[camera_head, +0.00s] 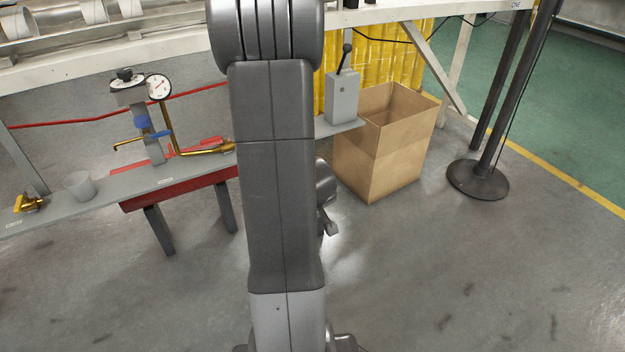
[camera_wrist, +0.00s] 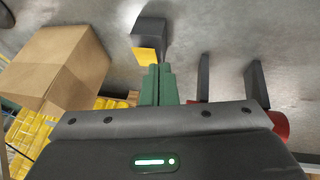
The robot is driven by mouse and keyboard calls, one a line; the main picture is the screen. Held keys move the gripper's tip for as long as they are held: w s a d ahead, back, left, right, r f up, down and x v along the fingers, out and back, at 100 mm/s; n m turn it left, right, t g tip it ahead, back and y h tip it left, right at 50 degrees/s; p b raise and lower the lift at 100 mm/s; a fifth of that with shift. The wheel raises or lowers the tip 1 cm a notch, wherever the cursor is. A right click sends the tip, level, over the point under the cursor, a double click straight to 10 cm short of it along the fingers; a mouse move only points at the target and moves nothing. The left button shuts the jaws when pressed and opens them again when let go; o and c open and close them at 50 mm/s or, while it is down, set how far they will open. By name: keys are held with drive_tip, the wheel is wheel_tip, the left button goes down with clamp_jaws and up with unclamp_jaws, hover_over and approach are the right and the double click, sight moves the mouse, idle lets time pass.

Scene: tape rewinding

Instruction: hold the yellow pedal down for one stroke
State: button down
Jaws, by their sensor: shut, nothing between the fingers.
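The yellow pedal (camera_wrist: 147,55) shows in the wrist view as a small yellow plate on a dark housing (camera_wrist: 150,31) on the grey floor. My gripper (camera_wrist: 157,72) is shut with nothing between its green fingers. The fingertips are right at the edge of the yellow plate and overlap it in the picture. I cannot tell whether they touch it or how far it is pressed. In the head view my own arm fills the middle, and the pedal is hidden behind it.
An open cardboard box (camera_head: 396,150) stands right of my arm and also shows in the wrist view (camera_wrist: 62,62). A grey bench (camera_head: 110,188) with a gauge (camera_head: 158,87) stands left. A dark post base (camera_head: 478,180) stands farther right. The front floor is clear.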

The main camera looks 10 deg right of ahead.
drive_tip(key=w+a+f+n+y+p, duration=0.35)
drive_tip(key=w+f+n+p, duration=0.2)
drive_tip(key=f, duration=0.35)
drive_tip(key=s+a+f+n+g+y+p, duration=0.2)
drive_tip(key=a+f, duration=0.4)
drive_tip(key=f, duration=0.3)
drive_tip(key=shift+a+n+g, duration=0.15)
drive_tip(key=shift+n+g, duration=0.25)
drive_tip(key=shift+n, duration=0.05)
drive_tip(key=shift+f+y, duration=0.1)
drive_tip(key=shift+y, duration=0.15)
